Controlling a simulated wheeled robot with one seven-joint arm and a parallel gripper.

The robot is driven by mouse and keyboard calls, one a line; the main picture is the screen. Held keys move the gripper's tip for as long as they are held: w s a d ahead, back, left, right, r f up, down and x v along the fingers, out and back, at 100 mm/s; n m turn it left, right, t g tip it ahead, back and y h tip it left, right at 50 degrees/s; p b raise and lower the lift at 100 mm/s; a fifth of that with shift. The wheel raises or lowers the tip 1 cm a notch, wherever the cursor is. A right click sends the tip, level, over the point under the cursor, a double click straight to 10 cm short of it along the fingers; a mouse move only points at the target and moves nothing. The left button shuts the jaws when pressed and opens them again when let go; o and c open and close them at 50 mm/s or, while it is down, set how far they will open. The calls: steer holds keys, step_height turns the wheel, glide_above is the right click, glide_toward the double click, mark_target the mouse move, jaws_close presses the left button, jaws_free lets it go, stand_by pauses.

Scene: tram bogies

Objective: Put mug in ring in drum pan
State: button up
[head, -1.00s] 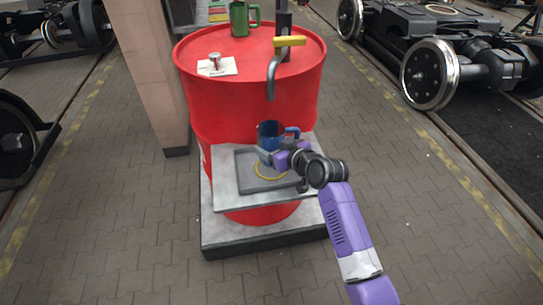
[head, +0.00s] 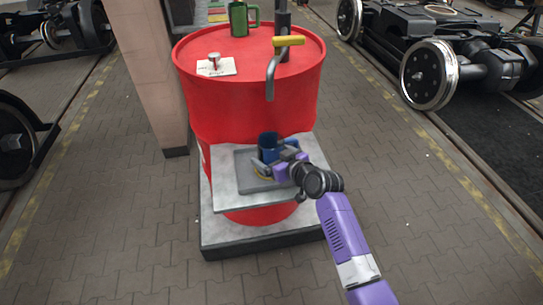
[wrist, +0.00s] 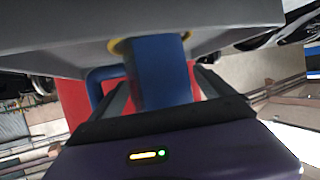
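The blue mug (head: 268,140) stands upright in the grey drum pan (head: 245,183) on the ledge at the drum's front. In the wrist view, which is upside down, the mug (wrist: 162,75) has its base at the yellow ring (wrist: 122,48). The ring (head: 259,176) is mostly hidden in the head view. My gripper (head: 274,155) is around the mug, one finger on each side. A narrow gap shows beside the right finger in the wrist view (wrist: 163,78), so the fingers look open. The mug's handle shows beyond the left finger.
The red drum (head: 255,105) rises behind the pan. A pillar (head: 150,70) stands left. Floor is clear right.

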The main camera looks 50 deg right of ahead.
steer(key=shift+r, duration=0.2)
steer(key=v, duration=1.2)
steer(key=s+a+f, duration=0.2)
steer(key=s+a, duration=0.4)
steer(key=s+a+f, duration=0.3)
steer(key=s+a, duration=0.3)
steer(key=a, duration=0.1)
steer(key=s+a+r+y, duration=0.1)
steer(key=s+a+r, duration=0.2)
steer(key=s, duration=0.2)
steer(key=s+a+r+n+t+y, duration=0.1)
steer(key=s+a+r, duration=0.2)
steer(key=s, duration=0.3)
steer(key=s+a+r+n, duration=0.1)
steer(key=s+a+r, duration=0.2)
steer(key=s, duration=0.3)
steer(key=shift+a+r+y+b, duration=0.35)
steer(key=shift+r+y+b, duration=0.05)
steer(key=shift+r, duration=0.25)
